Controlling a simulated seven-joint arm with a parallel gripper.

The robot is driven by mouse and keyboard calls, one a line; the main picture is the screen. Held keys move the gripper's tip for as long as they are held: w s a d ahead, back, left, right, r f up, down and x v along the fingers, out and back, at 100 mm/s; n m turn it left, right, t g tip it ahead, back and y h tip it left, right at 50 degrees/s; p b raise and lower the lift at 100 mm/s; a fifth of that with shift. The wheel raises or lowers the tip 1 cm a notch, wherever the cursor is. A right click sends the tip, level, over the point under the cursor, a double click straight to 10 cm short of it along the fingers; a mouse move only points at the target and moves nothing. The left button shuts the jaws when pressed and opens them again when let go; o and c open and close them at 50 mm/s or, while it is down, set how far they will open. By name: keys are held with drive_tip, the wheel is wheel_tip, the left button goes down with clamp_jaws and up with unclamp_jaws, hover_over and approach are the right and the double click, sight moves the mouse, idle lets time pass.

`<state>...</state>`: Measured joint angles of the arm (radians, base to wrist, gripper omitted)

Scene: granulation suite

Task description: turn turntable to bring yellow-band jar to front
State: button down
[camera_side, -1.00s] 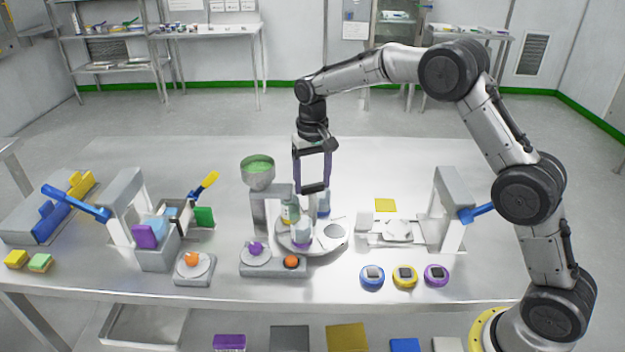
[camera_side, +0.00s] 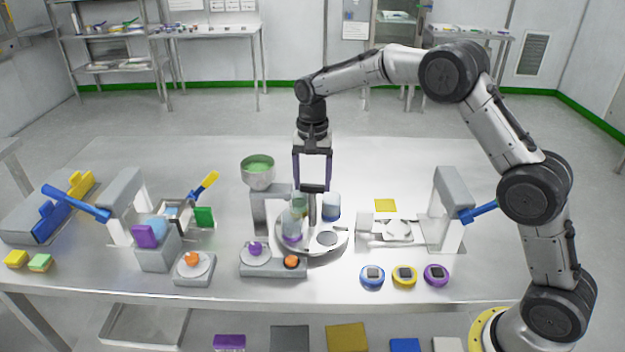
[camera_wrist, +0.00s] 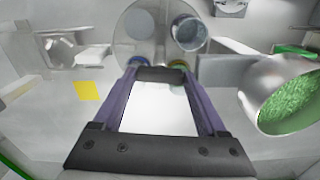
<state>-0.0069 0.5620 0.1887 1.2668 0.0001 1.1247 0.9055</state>
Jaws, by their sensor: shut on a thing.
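The round pale turntable (camera_side: 318,246) stands mid-table and also shows in the wrist view (camera_wrist: 150,28). Its upright centre post (camera_side: 312,209) is just below my gripper (camera_side: 313,188), whose fingertips are closed at the post's top. No yellow band can be made out in the side view. My fingertips (camera_wrist: 160,74) partly cover the jars in the wrist view.
A hopper of green granules (camera_side: 258,172) stands close on the left. A press with a blue lever (camera_side: 452,210) is at the right. Blue, yellow and purple round pieces (camera_side: 404,276) lie at the front right.

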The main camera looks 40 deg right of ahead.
drive_tip(key=shift+r+m, duration=0.15)
drive_tip(key=shift+m, duration=11.45)
unclamp_jaws()
wheel_tip(320, 180, up, 14)
